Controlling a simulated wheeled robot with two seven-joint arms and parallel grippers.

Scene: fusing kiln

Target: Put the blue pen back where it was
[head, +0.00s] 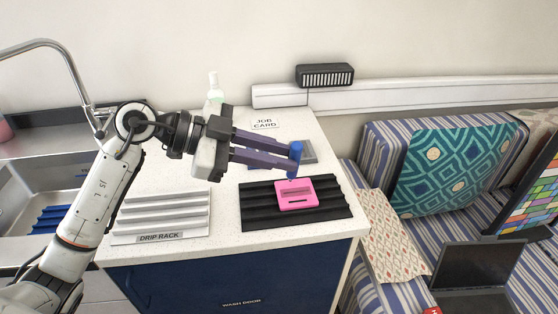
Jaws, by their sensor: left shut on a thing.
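My left gripper (293,158) reaches in from the left over the white counter. It is shut on a short blue thing, which I take to be the blue pen (296,147). The pen stands roughly upright between the fingertips, and part of it is hidden by them. It appears above the back of a black ribbed mat (255,217); I cannot tell its exact height. A pink flat item (297,204) with a slot lies on the mat. My right gripper is not in view.
A white drip rack (160,213) is at the counter's front left. A job card (264,124), a bottle (213,88) and a grey flat item (308,154) are at the back. A sink (60,185) is left; a striped sofa with cushions (455,165) and a laptop (478,268) are right.

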